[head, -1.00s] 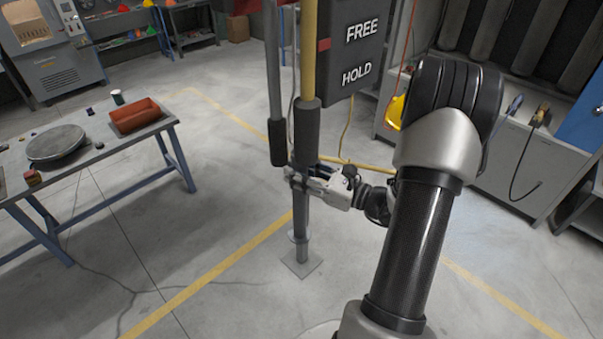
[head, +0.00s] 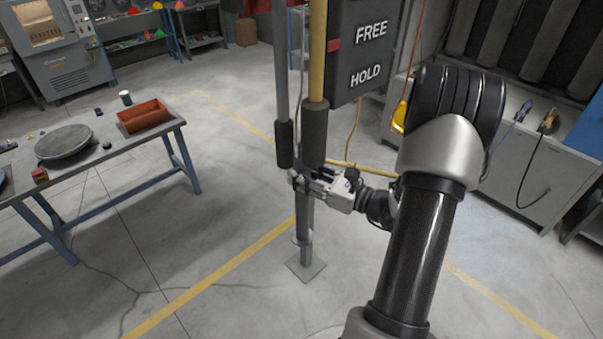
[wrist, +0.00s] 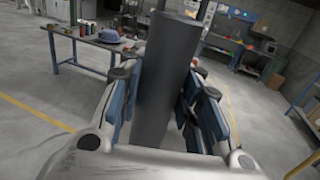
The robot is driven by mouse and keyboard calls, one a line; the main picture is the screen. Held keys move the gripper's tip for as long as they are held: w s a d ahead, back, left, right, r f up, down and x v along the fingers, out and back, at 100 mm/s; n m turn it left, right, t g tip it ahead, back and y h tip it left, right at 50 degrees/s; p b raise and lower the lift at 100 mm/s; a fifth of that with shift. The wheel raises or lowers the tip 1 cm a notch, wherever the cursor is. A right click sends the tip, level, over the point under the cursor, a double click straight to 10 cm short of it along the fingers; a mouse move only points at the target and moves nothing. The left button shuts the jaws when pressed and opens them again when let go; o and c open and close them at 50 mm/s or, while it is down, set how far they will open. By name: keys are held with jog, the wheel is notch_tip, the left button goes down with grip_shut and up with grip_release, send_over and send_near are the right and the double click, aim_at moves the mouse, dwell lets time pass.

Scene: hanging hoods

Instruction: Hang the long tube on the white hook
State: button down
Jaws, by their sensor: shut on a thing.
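My gripper (head: 300,182) is at an upright grey post, just below two dark sleeves. In the wrist view, its blue-padded fingers (wrist: 160,110) are on either side of an upright dark grey cylinder (wrist: 168,65), taken as the long tube, and are shut on it. In the head view a yellow tube (head: 317,60) with a dark sleeve (head: 312,135) and a thinner grey pole (head: 281,70) with its own sleeve run up out of frame. I cannot tell how the held cylinder joins them. No white hook can be made out.
A black sign (head: 366,50) reading FREE and HOLD is right of the yellow tube. A square floor plate (head: 306,271) is below. A workbench (head: 95,155) with a red tray (head: 143,115) is at left. A grey cabinet (head: 500,170) is at right. The floor between is clear.

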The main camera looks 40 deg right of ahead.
jog(key=shift+f+b, duration=0.85)
jog(key=shift+f, duration=0.15)
jog(key=c, duration=1.1)
grip_release()
jog(key=shift+s, duration=0.1)
jog(key=v, duration=1.2)
